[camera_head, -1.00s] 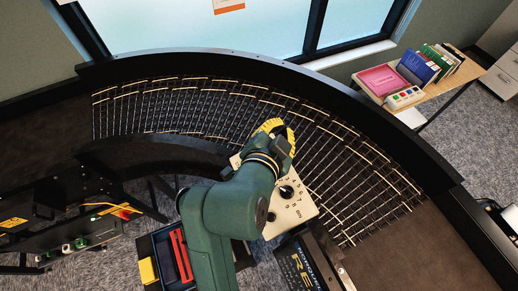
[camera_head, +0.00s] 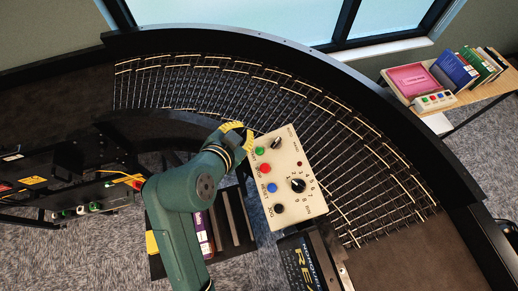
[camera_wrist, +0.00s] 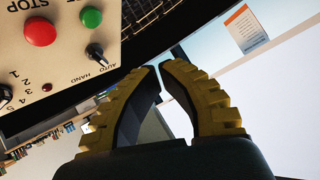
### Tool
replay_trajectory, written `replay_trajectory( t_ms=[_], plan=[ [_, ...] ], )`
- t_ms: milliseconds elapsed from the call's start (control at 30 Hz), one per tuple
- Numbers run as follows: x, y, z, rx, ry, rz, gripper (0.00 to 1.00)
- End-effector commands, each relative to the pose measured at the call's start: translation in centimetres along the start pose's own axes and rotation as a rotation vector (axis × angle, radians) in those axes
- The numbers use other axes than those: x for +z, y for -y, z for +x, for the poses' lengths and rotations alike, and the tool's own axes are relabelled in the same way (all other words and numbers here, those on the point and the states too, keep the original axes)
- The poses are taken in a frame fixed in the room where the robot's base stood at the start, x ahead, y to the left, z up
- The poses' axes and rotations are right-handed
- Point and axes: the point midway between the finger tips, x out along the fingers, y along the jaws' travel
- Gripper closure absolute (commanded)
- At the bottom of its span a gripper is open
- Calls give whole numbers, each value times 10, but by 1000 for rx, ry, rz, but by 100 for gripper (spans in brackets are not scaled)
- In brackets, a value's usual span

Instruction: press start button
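The beige control panel (camera_head: 308,208) stands by the inner side of the curved roller conveyor. Its green button (camera_head: 260,151) is near the upper left corner, above the red button (camera_head: 264,169) and the blue button (camera_head: 272,188). My gripper (camera_head: 249,138) is at the panel's upper left edge, close to the green button but not visibly touching it. In the wrist view the green button (camera_wrist: 91,17) and the red STOP button (camera_wrist: 40,32) lie up and left of my fingers (camera_wrist: 160,68). The yellow-padded fingertips are nearly together, with nothing between them. The green button's label is cut off.
Black knobs (camera_head: 297,186) are also on the panel. The roller conveyor (camera_head: 330,130) curves behind it. A shelf (camera_head: 490,88) at the right holds books and another small button box (camera_head: 434,101). Dark equipment (camera_head: 50,175) stands at the left.

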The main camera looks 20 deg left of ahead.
Motion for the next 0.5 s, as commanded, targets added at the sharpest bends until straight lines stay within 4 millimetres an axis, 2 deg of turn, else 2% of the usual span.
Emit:
replay_trajectory(
  t_ms=[500],
  plan=[
    [39, -38, 52, 1, 0, 1, 100]
  ],
)
